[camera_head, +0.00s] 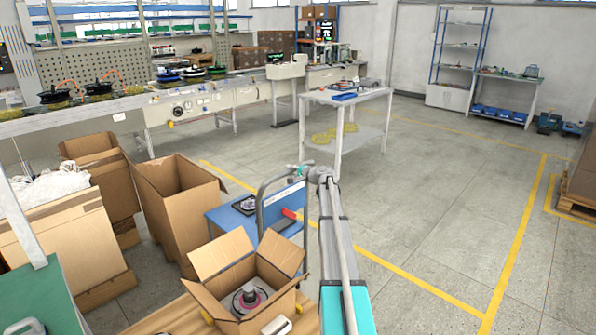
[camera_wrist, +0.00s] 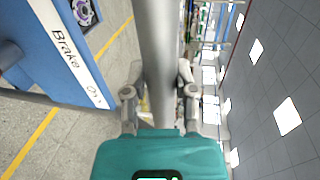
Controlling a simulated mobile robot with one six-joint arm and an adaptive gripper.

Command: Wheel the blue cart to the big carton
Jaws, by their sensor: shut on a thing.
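The blue cart (camera_head: 232,219) stands just left of my arm, with a grey tubular push handle (camera_head: 262,187) and a flat blue top. My gripper (camera_head: 318,175) is shut on the handle at its upper right corner. In the wrist view my gripper (camera_wrist: 156,85) has its fingers on both sides of the grey handle bar (camera_wrist: 158,40). The cart's blue side with a "Brake On" label (camera_wrist: 75,62) shows at left there. A tall open carton (camera_head: 185,205) stands on the floor left of the cart. I cannot tell whether it is the big carton named.
A smaller open carton (camera_head: 232,318) with a motor part sits on a wooden surface close in front. A white trolley table (camera_head: 345,97) stands beyond the cart. A carton on a pallet (camera_head: 584,170) is cut off at the right edge. The floor at right is clear, with yellow lines.

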